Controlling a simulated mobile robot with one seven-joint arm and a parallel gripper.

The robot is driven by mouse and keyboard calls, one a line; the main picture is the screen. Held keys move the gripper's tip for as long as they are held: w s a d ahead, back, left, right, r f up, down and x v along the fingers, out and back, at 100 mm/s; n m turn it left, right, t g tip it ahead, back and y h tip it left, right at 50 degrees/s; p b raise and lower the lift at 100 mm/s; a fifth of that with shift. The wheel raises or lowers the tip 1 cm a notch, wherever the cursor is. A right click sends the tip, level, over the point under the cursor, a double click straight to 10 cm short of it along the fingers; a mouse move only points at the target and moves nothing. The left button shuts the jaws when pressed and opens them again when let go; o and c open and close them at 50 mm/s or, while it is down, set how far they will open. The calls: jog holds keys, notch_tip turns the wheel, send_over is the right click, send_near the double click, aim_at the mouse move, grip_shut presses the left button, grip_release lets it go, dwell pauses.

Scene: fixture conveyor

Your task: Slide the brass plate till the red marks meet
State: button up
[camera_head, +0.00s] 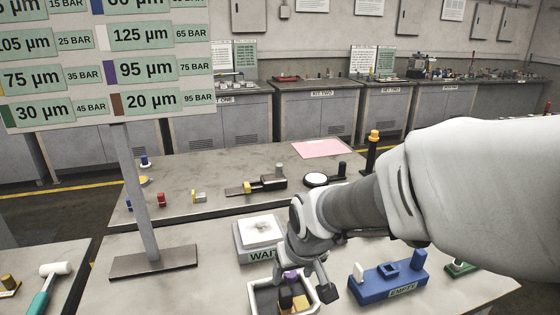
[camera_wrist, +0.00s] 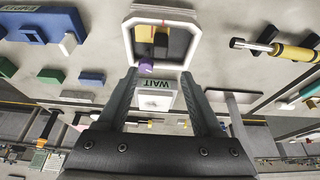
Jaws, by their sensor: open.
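My gripper (camera_head: 302,280) is open, its fingers pointing down over a white-rimmed tray (camera_head: 252,296). In the wrist view the open fingers (camera_wrist: 159,76) are at the near edge of the same tray (camera_wrist: 190,45), with nothing seen between their tips. The tray holds dark pieces, a brass-yellow piece (camera_head: 301,303) and a purple-topped piece (camera_head: 290,276); the purple end also shows in the wrist view (camera_wrist: 145,66). A dark bar with a small yellow block (camera_head: 247,187) lies on the rear bench.
A white-topped box labelled WAIT (camera_head: 256,256) stands behind the tray. A sign post base (camera_head: 150,261) stands left. A black post with orange top (camera_head: 374,145) rises behind my arm.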

aim_at(286, 291)
jog(key=b+x, duration=0.3)
jog(key=x, duration=0.9)
jog(key=shift+r, duration=0.1)
grip_shut()
dwell(1.0)
